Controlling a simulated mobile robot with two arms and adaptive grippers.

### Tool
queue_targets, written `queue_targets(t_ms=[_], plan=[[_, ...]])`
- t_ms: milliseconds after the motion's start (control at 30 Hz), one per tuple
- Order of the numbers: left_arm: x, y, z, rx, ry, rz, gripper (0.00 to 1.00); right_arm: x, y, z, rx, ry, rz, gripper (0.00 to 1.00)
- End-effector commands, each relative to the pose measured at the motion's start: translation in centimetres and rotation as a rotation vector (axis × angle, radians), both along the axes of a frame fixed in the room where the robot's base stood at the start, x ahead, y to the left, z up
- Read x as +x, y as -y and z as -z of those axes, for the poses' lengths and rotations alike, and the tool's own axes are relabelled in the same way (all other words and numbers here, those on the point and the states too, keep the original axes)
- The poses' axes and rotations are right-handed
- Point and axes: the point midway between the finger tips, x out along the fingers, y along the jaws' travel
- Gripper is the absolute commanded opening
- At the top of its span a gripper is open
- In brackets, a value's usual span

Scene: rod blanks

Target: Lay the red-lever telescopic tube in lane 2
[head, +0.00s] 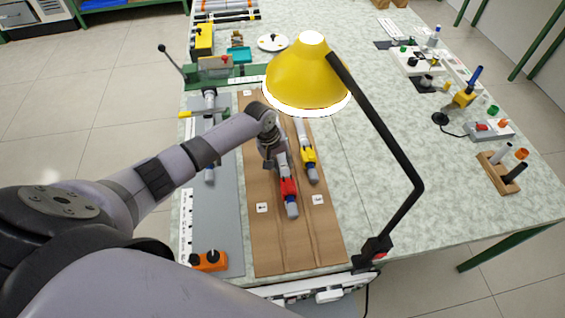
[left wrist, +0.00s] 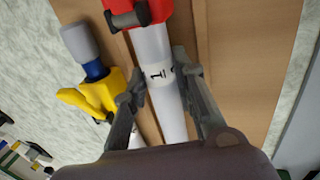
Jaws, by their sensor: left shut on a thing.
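The red-lever telescopic tube (head: 288,188) has a red clamp and grey ends and lies lengthwise over the brown grooved board (head: 268,250). My left gripper (head: 273,152) is shut around the tube's pale barrel behind the clamp. In the left wrist view my left gripper's fingers (left wrist: 161,78) sit on both sides of the white barrel (left wrist: 152,48), beside a label with a 1. The red clamp (left wrist: 128,12) is at the top edge there. I cannot tell whether the tube touches the board. A yellow-lever tube (head: 308,157) lies close on the right. My right gripper is out of view.
A yellow lamp (head: 308,75) overhangs the board's far end, its black arm on the right. A grey strip (head: 230,235) with an orange block (head: 209,262) lies left of the board. Small white cards (head: 262,207) mark the board.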

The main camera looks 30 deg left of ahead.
Motion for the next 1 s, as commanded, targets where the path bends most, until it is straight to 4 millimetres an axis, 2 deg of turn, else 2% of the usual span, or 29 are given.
queue_targets(t_ms=[367,400,700,1000], plan=[[0.04,0.0,0.77,-0.001,0.0,-0.001,0.09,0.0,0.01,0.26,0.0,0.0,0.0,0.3],[0.04,-0.01,0.72,0.0,0.001,-0.001,0.27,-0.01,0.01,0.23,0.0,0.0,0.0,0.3],[0.02,-0.01,0.73,0.0,0.0,0.0,0.47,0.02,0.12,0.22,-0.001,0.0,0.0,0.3],[-0.1,-0.1,0.81,0.002,-0.003,-0.001,0.48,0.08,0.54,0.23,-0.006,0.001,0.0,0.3]])
